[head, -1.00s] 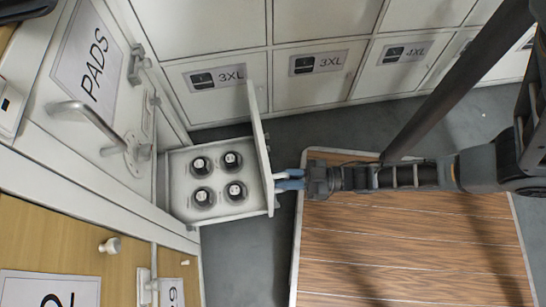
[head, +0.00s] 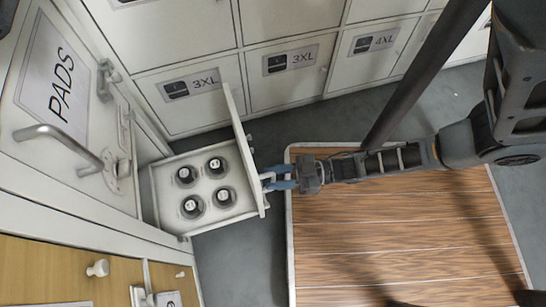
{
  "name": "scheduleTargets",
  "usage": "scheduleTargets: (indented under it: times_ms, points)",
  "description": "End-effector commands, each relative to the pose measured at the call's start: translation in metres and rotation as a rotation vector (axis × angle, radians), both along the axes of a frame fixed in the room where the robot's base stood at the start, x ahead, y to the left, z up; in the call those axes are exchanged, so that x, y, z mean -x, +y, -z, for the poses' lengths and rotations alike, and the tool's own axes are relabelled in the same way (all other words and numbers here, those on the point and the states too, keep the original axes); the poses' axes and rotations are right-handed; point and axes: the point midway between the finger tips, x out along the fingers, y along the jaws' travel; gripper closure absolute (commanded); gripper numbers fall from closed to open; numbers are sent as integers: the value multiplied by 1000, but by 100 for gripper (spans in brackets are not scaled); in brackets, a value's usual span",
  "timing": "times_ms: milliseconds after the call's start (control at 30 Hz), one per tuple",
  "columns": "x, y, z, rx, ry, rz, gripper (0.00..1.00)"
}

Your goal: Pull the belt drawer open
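The belt drawer (head: 234,211) stands pulled out from the white cabinet on the left in the head view. It is a white box with a tall front panel (head: 242,143), and several dark rolled belts (head: 223,198) with pale centres sit in it. My gripper (head: 270,179) is at the outer side of the front panel, reaching in from the right. Its blue fingers are at the drawer's pale handle (head: 267,176) and look shut on it. The fingers hide part of the handle.
A wood-slatted platform (head: 400,240) with a pale edge lies under my arm. White lockers marked 3XL (head: 290,60) and 4XL line the back. The PADS door (head: 60,70) with its metal handle is at left. Grey floor (head: 240,260) is clear between drawer and platform.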

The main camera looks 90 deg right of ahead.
Motion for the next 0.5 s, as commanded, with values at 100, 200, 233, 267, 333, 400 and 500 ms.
scheduleTargets:
  times_ms: [100,200,233,267,333,400,500]
  points:
    - [20,-3,-1,0,4,1,66]
    - [37,-5,0,1,6,0,66]
    - [42,-5,0,1,5,0,66]
    - [46,-6,0,1,5,0,66]
    - [54,-7,0,0,3,0,66]
    - [61,-8,0,0,4,1,66]
    - [67,-8,0,0,2,1,66]
